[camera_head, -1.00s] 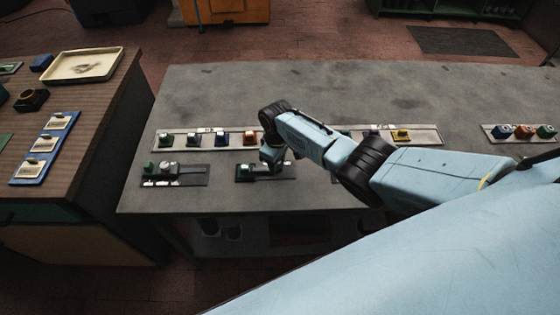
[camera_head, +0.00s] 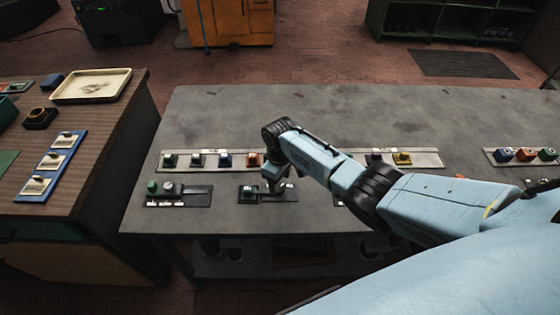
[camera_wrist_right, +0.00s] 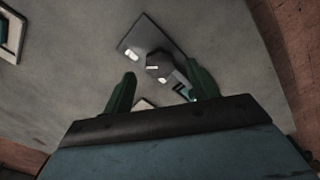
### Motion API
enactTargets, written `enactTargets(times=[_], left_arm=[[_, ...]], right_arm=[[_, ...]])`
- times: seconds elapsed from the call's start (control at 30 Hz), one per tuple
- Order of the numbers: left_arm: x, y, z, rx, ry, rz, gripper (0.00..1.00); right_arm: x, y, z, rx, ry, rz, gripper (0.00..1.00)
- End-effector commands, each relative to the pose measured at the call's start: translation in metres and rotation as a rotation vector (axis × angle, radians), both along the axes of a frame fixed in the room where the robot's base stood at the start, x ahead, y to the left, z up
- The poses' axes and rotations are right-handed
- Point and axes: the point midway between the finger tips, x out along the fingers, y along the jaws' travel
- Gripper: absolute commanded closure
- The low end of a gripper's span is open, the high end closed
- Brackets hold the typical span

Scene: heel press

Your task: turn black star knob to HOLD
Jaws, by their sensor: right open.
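The black star knob (camera_wrist_right: 158,66) appears in the right wrist view as a dark faceted knob on a small grey plate (camera_wrist_right: 136,43) with white label patches. My right gripper (camera_wrist_right: 157,85) is open, with its two green fingers apart. The knob shows between and just beyond the fingertips, and I see no grip on it. In the head view my right gripper (camera_head: 275,184) hangs over a small dark panel (camera_head: 262,199) near the bench's front edge. The gripper hides part of that panel, and the HOLD mark is not readable. My left gripper is not in view.
Behind is a long strip (camera_head: 214,166) with several coloured knobs, and another dark panel (camera_head: 180,203) stands left. The grey bench (camera_head: 260,115) is clear behind the strip.

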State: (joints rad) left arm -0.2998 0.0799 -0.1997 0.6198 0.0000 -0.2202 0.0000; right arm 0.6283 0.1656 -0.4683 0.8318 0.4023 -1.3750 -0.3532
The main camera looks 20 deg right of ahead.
Motion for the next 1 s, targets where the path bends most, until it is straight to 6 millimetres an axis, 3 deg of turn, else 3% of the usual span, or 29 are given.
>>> enactTargets(times=[0.3,0.5,1.0], left_arm=[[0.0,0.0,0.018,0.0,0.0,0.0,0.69],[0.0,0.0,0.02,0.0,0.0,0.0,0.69],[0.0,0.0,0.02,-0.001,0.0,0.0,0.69]], right_arm=[[0.001,-0.001,0.071,0.001,-0.004,-0.001,0.41],[0.0,0.0,0.1,0.0,-0.002,-0.001,0.41],[0.0,0.0,0.11,0.0,0.0,-0.002,0.41]])
